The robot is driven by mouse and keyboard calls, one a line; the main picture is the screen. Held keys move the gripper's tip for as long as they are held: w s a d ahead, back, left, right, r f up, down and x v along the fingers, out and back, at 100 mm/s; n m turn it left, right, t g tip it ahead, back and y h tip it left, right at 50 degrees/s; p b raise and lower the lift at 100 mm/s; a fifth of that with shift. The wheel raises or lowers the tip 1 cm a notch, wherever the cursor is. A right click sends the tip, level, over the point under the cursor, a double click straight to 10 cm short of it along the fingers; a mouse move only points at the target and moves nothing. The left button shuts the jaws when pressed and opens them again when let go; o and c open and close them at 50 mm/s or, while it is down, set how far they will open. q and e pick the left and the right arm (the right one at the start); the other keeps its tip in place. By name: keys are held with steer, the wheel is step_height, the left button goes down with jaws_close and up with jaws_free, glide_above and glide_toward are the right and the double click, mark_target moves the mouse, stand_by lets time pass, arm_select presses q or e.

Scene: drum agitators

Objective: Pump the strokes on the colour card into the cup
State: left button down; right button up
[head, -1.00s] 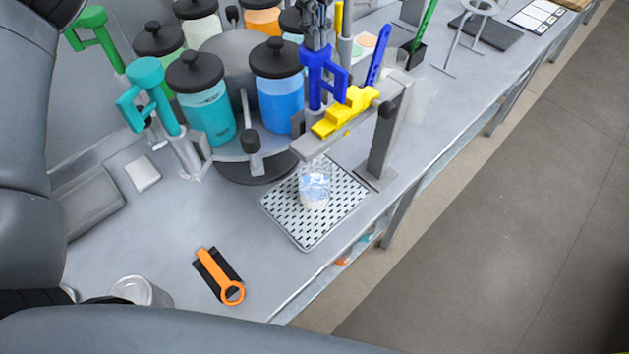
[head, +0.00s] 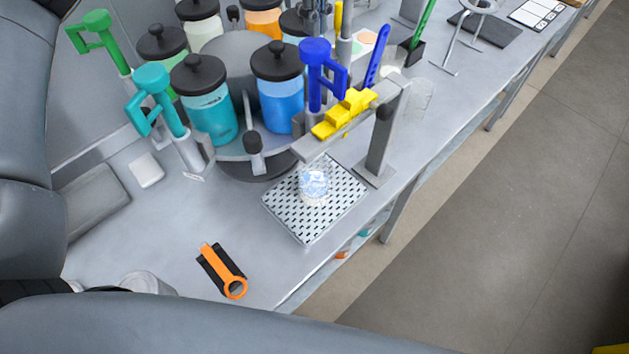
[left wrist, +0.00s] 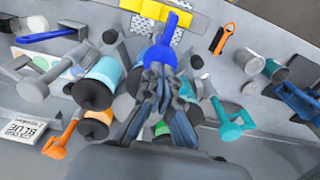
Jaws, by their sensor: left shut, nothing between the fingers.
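The blue pump (head: 314,75) stands at the front of the round stand, its head beside a yellow stepped piece (head: 344,113). My left gripper (head: 315,25) is at the top of the head view, just above the blue pump's round head. In the left wrist view its fingers (left wrist: 163,75) are shut and empty, close to the blue knob (left wrist: 177,20); I cannot tell if they touch. The clear cup (head: 313,186) stands on a perforated tray (head: 285,208) below the spout arm; it looks pale bluish inside. A white card (head: 537,13) with dark marks lies far right. My right gripper is not in view.
Teal (head: 152,76) and green (head: 97,22) pumps and several lidded jars ring the stand. An orange-handled tool (head: 222,270) lies at the front, near the table edge. A "BLUE" label (left wrist: 25,131) shows in the left wrist view.

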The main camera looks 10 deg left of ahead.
arm_select(q)
steer(key=shift+r, duration=0.1)
step_height(320, 180, up, 6)
steer(key=p, duration=0.5)
stand_by(0.4)
